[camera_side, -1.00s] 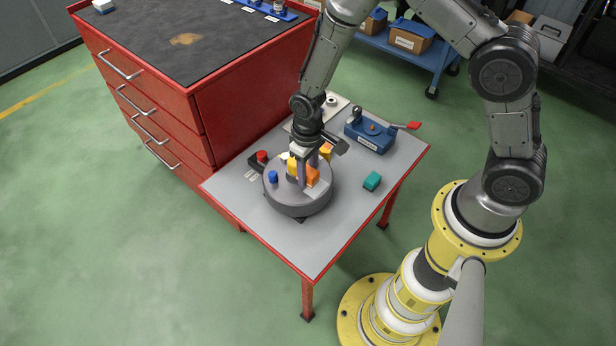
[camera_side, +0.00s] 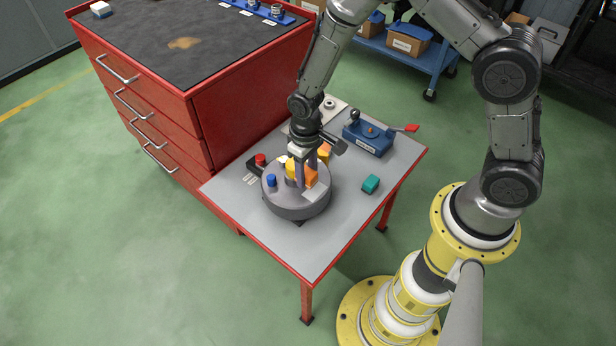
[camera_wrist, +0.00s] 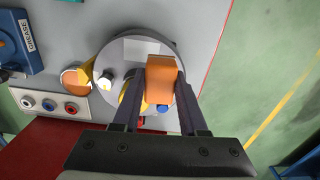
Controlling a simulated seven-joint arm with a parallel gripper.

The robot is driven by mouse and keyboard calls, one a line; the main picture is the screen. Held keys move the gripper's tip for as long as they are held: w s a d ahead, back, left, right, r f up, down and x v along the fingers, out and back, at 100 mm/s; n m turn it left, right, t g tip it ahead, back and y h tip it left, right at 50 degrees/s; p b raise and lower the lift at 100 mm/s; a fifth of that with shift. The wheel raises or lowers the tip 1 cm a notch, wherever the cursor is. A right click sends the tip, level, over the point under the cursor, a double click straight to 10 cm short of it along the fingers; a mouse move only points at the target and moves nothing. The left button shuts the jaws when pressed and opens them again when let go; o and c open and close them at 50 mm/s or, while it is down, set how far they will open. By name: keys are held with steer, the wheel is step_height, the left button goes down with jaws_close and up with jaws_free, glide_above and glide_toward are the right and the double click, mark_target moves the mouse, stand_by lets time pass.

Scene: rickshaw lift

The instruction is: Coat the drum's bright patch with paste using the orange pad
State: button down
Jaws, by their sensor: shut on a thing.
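The grey round drum (camera_side: 290,208) stands on the small grey-topped table. A lighter rectangular patch (camera_wrist: 141,48) shows on its top face in the wrist view, beside the pad. My gripper (camera_wrist: 159,95) points down over the drum and is shut on the orange pad (camera_wrist: 161,78). The pad also shows low over the drum in the side view (camera_side: 311,178). I cannot tell whether it touches the drum. A yellow part (camera_side: 291,169) is close beside the fingers, and they partly hide it. No paste can be made out on the patch.
A blue cap (camera_side: 271,180) and a white knob (camera_wrist: 104,80) are on or near the drum. A blue device labelled grease (camera_side: 369,137) with a red-tipped lever, and a teal block (camera_side: 371,184), stand to the right. A red drawer cabinet (camera_side: 252,95) borders the table. The front tabletop is clear.

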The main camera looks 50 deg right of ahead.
mark_target(306, 200)
steer(key=shift+f, duration=0.1)
steer(key=shift+f, duration=3.4)
steer(key=shift+d+f, duration=0.5)
steer(key=shift+d, duration=3.1)
steer(key=shift+a, duration=3.5)
steer(key=shift+a+r, duration=0.15)
steer(key=shift+r, duration=3.9)
